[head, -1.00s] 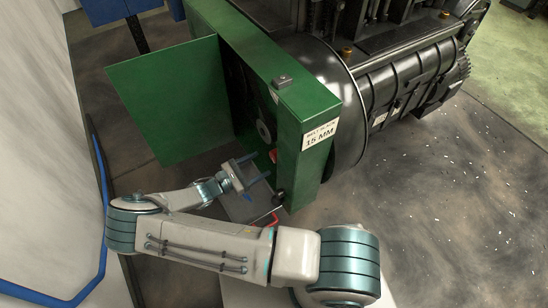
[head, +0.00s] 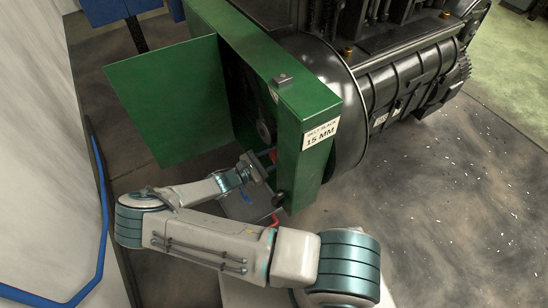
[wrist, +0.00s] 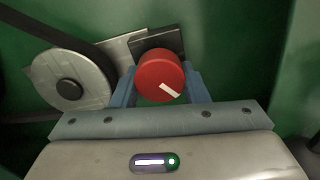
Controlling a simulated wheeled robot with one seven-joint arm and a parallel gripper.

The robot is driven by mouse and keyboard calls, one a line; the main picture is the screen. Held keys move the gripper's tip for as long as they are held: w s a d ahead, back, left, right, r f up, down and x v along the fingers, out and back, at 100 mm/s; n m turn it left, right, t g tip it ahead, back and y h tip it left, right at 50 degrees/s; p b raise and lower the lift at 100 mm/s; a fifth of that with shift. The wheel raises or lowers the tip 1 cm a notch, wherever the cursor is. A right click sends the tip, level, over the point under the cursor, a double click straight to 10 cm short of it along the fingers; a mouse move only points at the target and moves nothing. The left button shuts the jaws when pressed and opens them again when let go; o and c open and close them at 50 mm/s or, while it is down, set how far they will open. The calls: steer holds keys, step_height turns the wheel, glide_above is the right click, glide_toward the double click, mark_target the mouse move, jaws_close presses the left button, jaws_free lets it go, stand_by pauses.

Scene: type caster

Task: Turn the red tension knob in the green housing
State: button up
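The red tension knob (wrist: 160,78) shows in the wrist view as a round cap with a white mark pointing to the lower right. My gripper (wrist: 161,72) has one blue finger on each side of it. The fingers look apart, with narrow gaps to the knob; contact at the tips is hidden. In the head view, my gripper (head: 266,162) reaches into the open side of the green housing (head: 308,105). Only a small part of the red knob (head: 275,155) shows there, behind the fingers.
A grey pulley with a dark belt (wrist: 68,85) lies left of the knob. The green door (head: 165,98) stands open beyond my arm. The housing's front edge is close on my gripper's right. A black machine (head: 410,85) adjoins the housing.

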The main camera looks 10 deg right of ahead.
steer(key=shift+m, duration=0.3)
steer(key=m, duration=0.3)
steer(key=shift+w+p, duration=0.1)
steer(key=shift+p, duration=0.3)
steer(key=shift+a+r+m, duration=0.1)
steer(key=shift+m, duration=2.4)
steer(key=o, duration=1)
steer(key=p+v, duration=0.2)
steer(key=v, duration=1.2)
